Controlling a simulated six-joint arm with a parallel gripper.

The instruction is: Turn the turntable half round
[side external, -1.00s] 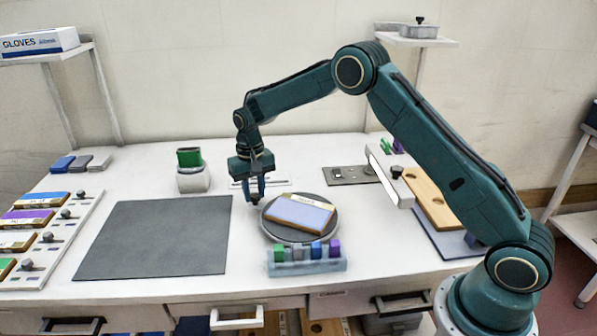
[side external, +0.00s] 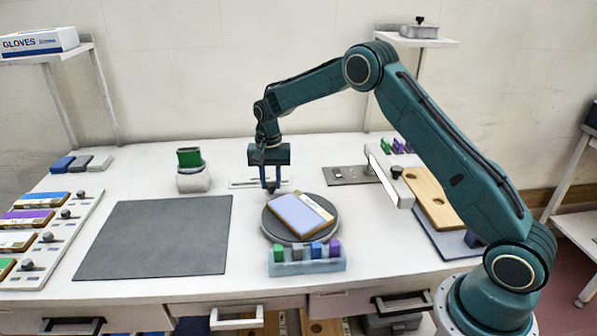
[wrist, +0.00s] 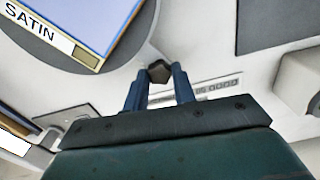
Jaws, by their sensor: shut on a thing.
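The turntable (side external: 272,227) is a round dark grey disc near the middle of the bench. A lavender board (side external: 298,214) with brown edges and a cream label strip lies on it at an angle. In the wrist view the board (wrist: 95,15) shows the word SATIN on its strip, and the turntable's rim (wrist: 45,50) curves below it. My gripper (side external: 271,190) is at the back left edge of the turntable. In the wrist view my gripper (wrist: 160,76) is shut on a small dark knob (wrist: 159,70) beside the rim.
A clear rack (side external: 308,266) of several coloured blocks stands close in front of the turntable. A grey mat (side external: 155,237) lies left, and a white holder with a green block (side external: 190,157) stands behind it. A white-fronted fixture (side external: 388,177) stands right.

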